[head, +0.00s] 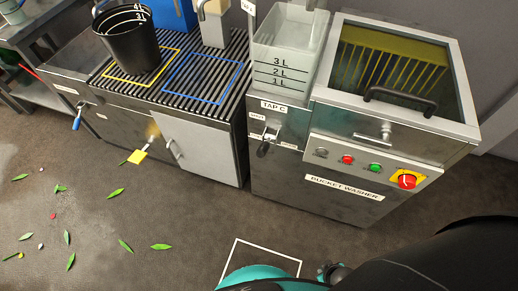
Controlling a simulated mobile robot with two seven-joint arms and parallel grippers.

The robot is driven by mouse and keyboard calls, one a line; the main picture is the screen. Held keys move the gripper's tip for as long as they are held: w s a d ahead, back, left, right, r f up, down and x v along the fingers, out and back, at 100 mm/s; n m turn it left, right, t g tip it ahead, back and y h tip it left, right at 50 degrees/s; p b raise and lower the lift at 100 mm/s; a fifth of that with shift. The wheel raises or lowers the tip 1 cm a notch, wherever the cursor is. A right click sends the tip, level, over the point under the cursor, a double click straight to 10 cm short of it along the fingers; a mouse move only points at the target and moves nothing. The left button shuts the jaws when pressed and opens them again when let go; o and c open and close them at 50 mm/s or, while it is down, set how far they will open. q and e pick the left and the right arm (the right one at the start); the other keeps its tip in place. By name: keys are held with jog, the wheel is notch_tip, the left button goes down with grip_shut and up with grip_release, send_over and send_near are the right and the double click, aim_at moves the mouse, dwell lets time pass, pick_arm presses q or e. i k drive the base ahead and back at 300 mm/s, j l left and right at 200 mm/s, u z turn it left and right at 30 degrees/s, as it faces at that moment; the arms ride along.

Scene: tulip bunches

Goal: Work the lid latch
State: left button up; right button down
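The bucket washer (345,187) stands at the right of the head view. Its lid (456,72) has a grey frame around a dark glass pane and looks shut. A black bar handle (400,97) sits on the lid's front part. The lid latch (376,134), a small metal T-shaped lever, is on the front face below the lid, with its bar roughly level. I cannot tell for sure whether it is fastened. A yellow rack shows through the glass. Neither of my grippers is in view; a black and teal part of my own body fills the bottom right.
Below the latch are several buttons and a red knob on yellow (407,180). Left of the washer stand a clear tank (288,50) and the Tap C lever (266,144). A black bucket (130,45) stands on the slatted rack. Leaves lie on the open floor.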

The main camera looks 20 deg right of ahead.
aim_at(385, 134)
jog(key=z, duration=1.65)
